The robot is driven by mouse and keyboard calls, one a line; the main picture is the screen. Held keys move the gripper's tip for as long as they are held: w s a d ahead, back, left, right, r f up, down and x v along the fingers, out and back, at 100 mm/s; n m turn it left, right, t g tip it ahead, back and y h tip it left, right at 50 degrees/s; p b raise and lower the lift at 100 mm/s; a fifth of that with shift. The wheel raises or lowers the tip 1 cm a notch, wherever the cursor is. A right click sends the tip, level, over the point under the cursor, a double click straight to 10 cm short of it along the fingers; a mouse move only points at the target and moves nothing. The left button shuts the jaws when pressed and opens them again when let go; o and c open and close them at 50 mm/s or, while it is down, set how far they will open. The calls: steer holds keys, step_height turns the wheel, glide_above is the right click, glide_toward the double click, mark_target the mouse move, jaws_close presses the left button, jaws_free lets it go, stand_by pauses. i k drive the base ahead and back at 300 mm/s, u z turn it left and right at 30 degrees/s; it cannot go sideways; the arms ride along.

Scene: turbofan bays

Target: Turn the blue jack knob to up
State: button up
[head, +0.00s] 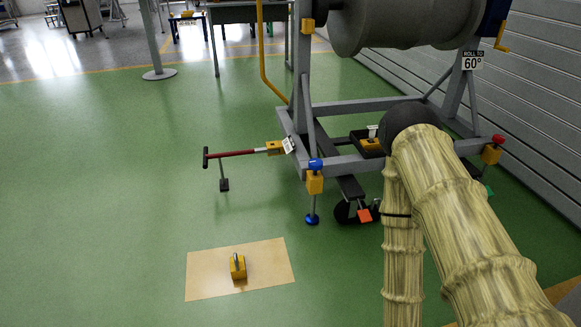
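The blue jack knob (316,164) sits on top of a yellow jack housing (315,183) at the near left corner of the grey engine stand (345,166). Below it, a jack leg runs down to a blue foot (312,219) close to the floor; I cannot tell whether the foot touches. My arm, in a pale ribbed sleeve, rises at the right, bends at a dark joint and runs back down out of the picture. My gripper does not show, so its fingers and anything in them are hidden.
A red-knobbed jack (492,151) stands at the stand's right corner. A tow bar (232,154) sticks out left. A yellow block with a handle (238,267) lies on a tan floor mat (206,277). A grey engine (400,22) hangs above.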

mark_target(315, 165)
steer(key=u, duration=1.65)
steer(key=i, duration=1.2)
steer(key=z, duration=1.95)
